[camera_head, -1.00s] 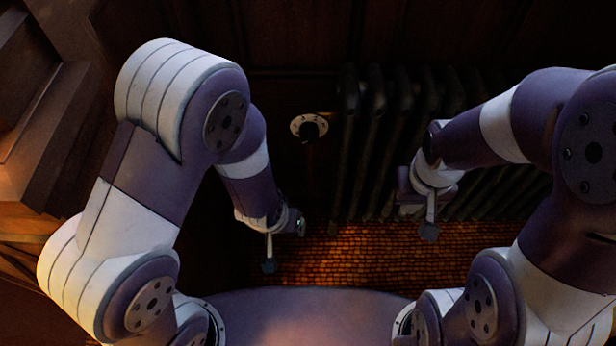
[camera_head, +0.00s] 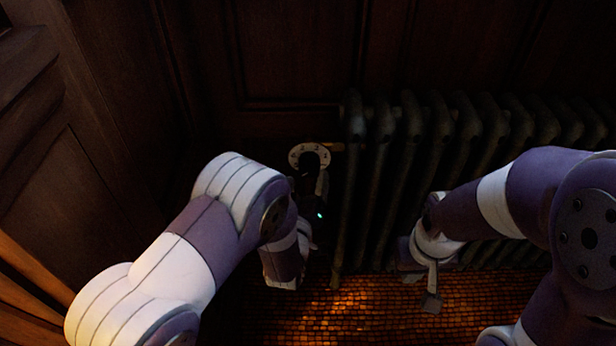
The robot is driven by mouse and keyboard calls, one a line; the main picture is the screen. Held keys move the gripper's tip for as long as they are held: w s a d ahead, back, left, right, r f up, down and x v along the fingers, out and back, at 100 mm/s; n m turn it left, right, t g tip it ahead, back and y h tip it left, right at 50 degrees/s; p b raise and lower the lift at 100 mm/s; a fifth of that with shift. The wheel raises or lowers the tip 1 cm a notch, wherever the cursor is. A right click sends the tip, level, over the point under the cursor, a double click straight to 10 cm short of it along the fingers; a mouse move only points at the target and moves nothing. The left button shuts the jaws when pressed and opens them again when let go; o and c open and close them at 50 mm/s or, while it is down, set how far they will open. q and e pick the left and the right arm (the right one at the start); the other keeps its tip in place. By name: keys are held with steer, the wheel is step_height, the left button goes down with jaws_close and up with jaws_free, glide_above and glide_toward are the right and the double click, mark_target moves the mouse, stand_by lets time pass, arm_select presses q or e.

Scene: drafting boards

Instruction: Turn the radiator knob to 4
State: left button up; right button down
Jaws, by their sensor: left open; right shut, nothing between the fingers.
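The radiator knob (camera_head: 311,161) is a small dark knob in front of a pale round dial plate (camera_head: 297,153) with dark marks, at the left end of the radiator. The marks are too small to read surely. My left gripper (camera_head: 318,185) is open just below and in front of the knob; its fingers overlap the knob's lower part, and I cannot tell whether they touch it. My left wrist hides the pipe below. My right gripper (camera_head: 431,300) is shut and empty, low in front of the radiator, well to the right of the knob.
The dark ribbed radiator (camera_head: 412,150) stands along the panelled back wall (camera_head: 290,50). Wooden furniture (camera_head: 30,110) is on the left. The small-tiled floor (camera_head: 370,305) is clear below the radiator.

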mark_target(308, 173)
arm_select(q)
steer(key=w, duration=0.3)
steer(key=shift+w+d, duration=0.15)
steer(key=shift+d, duration=0.1)
steer(key=shift+c, duration=0.3)
steer(key=c, duration=1)
